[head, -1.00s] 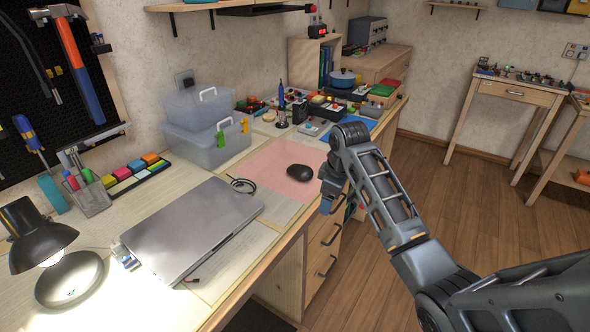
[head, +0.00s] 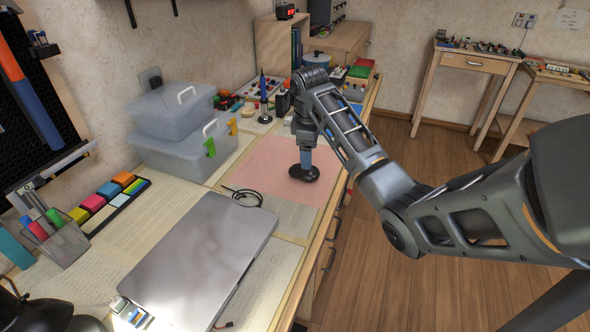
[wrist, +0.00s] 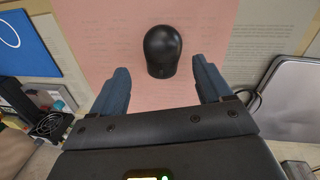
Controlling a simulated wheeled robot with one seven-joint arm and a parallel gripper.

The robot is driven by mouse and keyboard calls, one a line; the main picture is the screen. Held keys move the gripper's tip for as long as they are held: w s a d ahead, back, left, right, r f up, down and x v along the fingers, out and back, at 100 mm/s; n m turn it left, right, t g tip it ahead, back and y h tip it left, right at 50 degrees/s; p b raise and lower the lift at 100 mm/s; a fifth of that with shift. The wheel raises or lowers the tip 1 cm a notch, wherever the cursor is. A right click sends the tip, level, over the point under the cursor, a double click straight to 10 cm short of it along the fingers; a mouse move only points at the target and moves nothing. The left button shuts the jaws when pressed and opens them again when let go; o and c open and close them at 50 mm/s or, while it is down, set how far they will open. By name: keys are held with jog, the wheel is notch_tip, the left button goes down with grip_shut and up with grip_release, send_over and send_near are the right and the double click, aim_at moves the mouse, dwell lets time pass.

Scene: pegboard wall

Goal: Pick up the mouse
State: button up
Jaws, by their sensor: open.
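The black mouse (head: 304,173) lies on a pink sheet (head: 262,160) on the workbench. In the wrist view the mouse (wrist: 162,51) is upright in the picture, just beyond the fingertips and roughly centred between them. My gripper (head: 305,164) points down over the mouse in the head view and covers part of it. In the wrist view my gripper (wrist: 163,68) is open, with a blue-grey finger on each side and nothing between them. I cannot tell how high the fingertips are above the sheet.
A closed grey laptop (head: 200,257) and a coiled black cable (head: 243,195) lie on the near side. Clear lidded boxes (head: 185,145) stand by the wall. A blue item (wrist: 22,45) and small electronics (wrist: 50,125) are at the left in the wrist view.

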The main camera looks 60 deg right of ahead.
aim_at(304, 172)
jog(key=f, duration=0.7)
jog(key=shift+d+f, duration=0.1)
jog(key=shift+d, duration=0.2)
jog(key=shift+c, duration=0.4)
jog(key=c, duration=0.8)
